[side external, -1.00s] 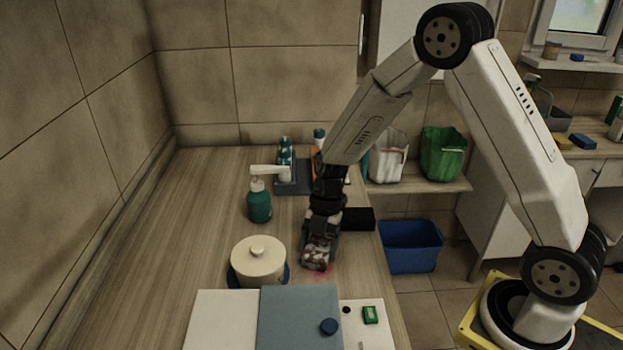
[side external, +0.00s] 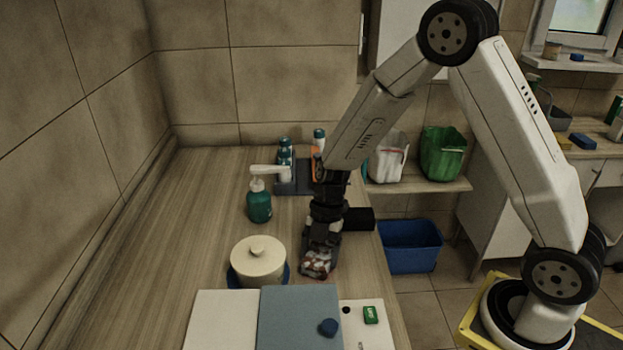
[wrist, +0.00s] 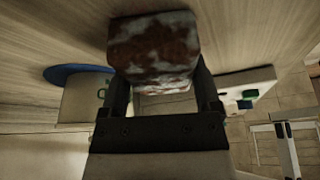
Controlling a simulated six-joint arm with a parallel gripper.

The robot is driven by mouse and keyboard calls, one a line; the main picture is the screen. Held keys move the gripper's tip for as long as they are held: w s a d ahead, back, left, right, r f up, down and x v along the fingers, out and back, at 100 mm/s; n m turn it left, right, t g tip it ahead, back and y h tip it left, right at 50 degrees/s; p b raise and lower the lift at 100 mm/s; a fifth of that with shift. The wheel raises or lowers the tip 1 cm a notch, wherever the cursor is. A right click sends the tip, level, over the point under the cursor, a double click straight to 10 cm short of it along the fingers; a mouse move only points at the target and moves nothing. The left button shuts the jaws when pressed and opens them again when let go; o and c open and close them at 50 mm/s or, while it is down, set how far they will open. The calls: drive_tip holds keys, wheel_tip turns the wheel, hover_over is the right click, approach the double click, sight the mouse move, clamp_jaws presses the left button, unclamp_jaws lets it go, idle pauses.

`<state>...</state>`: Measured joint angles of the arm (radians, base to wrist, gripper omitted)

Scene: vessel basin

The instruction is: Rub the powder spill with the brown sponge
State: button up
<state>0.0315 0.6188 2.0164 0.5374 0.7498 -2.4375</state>
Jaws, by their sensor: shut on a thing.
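My gripper (side external: 321,246) points down at the counter and is shut on the brown sponge (side external: 317,267). In the wrist view the sponge (wrist: 153,45) is a brown block with whitish patches, gripped between the two dark fingers (wrist: 162,88). Its lower side appears to be at or very near the wooden counter; I cannot tell if it touches. I cannot make out the powder spill on the counter; the sponge and gripper may hide it.
A cream lidded pot (side external: 258,259) on a blue plate (side external: 234,277) stands close left of my gripper. A green pump bottle (side external: 259,206) stands behind. A blue-grey board (side external: 298,312) lies in front. A blue bin (side external: 411,244) stands beyond the counter's right edge.

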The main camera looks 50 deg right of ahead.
sight(318, 275)
drive_tip(key=shift+s+a, duration=1.95)
drive_tip(key=shift+s, duration=0.05)
drive_tip(key=shift+a, duration=0.25)
drive_tip(key=shift+w+d, duration=0.1)
drive_tip(key=shift+w, duration=0.3)
drive_tip(key=shift+w+d, duration=0.8)
drive_tip(key=shift+d, duration=0.05)
drive_tip(key=shift+w+d+f, duration=0.1)
drive_tip(key=shift+w+d, duration=2)
drive_tip(key=shift+d, duration=0.05)
drive_tip(key=shift+w+d, duration=0.25)
drive_tip(key=shift+w, duration=0.05)
drive_tip(key=shift+w+d, duration=0.5)
drive_tip(key=shift+d, duration=0.05)
drive_tip(key=shift+a, duration=0.1)
drive_tip(key=shift+s+a, duration=3.8)
drive_tip(key=shift+s, duration=0.05)
drive_tip(key=shift+s+a, duration=0.1)
wheel_tip(318, 275, up, 8)
